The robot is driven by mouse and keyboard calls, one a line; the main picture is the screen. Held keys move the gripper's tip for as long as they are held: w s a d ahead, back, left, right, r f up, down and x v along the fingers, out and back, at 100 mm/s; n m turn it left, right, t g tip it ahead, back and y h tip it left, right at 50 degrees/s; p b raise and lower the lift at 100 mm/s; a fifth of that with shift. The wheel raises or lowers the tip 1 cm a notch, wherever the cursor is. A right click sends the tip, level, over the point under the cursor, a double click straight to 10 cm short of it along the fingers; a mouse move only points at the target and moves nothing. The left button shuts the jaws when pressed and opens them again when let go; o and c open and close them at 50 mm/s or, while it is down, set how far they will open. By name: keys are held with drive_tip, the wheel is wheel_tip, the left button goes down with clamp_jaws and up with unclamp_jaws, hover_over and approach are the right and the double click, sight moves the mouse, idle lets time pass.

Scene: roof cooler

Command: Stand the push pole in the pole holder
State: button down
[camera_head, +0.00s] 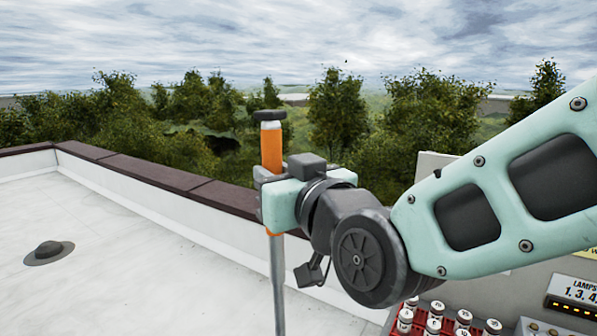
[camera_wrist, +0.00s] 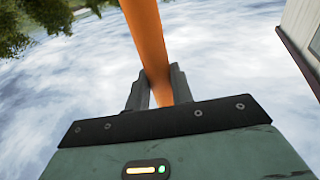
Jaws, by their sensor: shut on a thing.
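The push pole (camera_head: 271,150) has an orange grip section, a dark cap on top and a grey shaft that runs down out of the head view. It stands close to upright. My gripper (camera_head: 268,190) is shut on the orange section below the cap. In the wrist view the orange pole (camera_wrist: 147,35) passes between the two dark fingers of my gripper (camera_wrist: 158,88). The pole's lower end is out of view. I see no pole holder in either view.
A white roof (camera_head: 130,270) with a low dark-capped parapet (camera_head: 150,172) lies at left and behind the pole. A dark round roof vent (camera_head: 49,252) sits at left. A red rack (camera_head: 408,322) of white-capped bottles and a grey panel (camera_head: 535,285) with a lamps label stand at lower right.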

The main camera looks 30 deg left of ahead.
drive_tip(key=b, duration=0.3)
hover_over(281, 300)
drive_tip(key=shift+f, duration=2.9)
wheel_tip(281, 300, down, 16)
drive_tip(key=b, duration=1.6)
drive_tip(key=shift+r, duration=0.1)
drive_tip(key=shift+a, duration=0.1)
drive_tip(key=c, duration=1.1)
unclamp_jaws()
drive_tip(key=shift+c, duration=0.2)
drive_tip(key=b+v, duration=0.5)
drive_tip(key=v, duration=1.2)
drive_tip(key=shift+d+b, duration=0.25)
drive_tip(key=shift+b, duration=0.05)
